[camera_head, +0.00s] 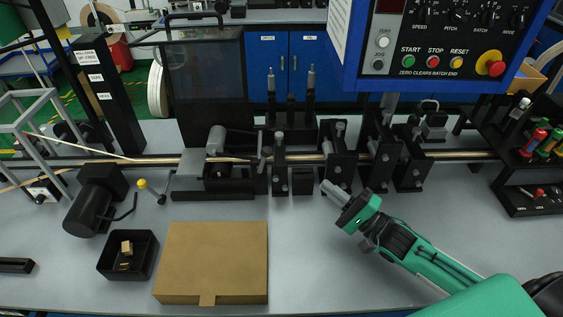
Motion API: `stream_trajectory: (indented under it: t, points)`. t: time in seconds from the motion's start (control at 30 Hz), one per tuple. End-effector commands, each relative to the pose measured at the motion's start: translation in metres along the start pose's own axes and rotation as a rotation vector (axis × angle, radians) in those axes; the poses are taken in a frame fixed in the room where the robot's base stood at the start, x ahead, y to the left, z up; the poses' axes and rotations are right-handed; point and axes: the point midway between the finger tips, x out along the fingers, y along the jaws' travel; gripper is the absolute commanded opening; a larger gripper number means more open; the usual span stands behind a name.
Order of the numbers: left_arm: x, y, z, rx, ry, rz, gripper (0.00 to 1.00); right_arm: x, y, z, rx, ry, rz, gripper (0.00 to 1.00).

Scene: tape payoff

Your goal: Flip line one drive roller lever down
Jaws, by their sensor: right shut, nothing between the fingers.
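My right gripper (327,188) is green and grey, reaching in from the lower right. It is shut and empty, over the bench just in front of the black roller stands. One black roller stand (340,157) with grey rollers is just beyond its fingertips, and more stands (383,150) are to the right. I cannot tell which part is the line one drive roller lever. A short lever with a yellow knob (142,184) is at the left, beside a black motor (88,212). A grey roller (215,140) sits on the black machine at the centre. My left gripper is not in view.
A tape strip (465,155) runs across the machine line. A control panel (440,45) hangs above at the right. A cardboard box (212,258) and a black bin (128,257) are on the front bench. A tool rack (535,150) is at the right. The front centre bench is clear.

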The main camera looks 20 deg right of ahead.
Motion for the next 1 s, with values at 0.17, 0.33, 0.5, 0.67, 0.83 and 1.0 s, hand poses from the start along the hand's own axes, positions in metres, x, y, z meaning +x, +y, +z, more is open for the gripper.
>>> stream_trajectory:
  t: [0.17, 0.33, 0.5, 0.67, 0.83, 1.0]
  points:
    - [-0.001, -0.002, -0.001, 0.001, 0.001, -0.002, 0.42, 0.002, -0.001, 0.000, -0.001, 0.000, -0.001, 0.00]
    - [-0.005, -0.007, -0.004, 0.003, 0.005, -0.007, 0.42, 0.017, -0.002, 0.000, 0.001, 0.000, -0.002, 0.00]
    - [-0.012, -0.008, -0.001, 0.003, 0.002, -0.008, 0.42, 0.043, -0.003, 0.000, 0.000, 0.000, -0.004, 0.00]
    - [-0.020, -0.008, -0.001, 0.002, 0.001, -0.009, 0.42, 0.070, -0.003, 0.000, 0.000, 0.000, -0.003, 0.00]
    - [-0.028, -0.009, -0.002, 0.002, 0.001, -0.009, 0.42, 0.100, -0.004, 0.001, -0.001, 0.000, -0.004, 0.00]
    - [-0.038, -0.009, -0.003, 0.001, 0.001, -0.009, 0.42, 0.118, -0.003, 0.018, 0.002, 0.000, -0.002, 0.00]
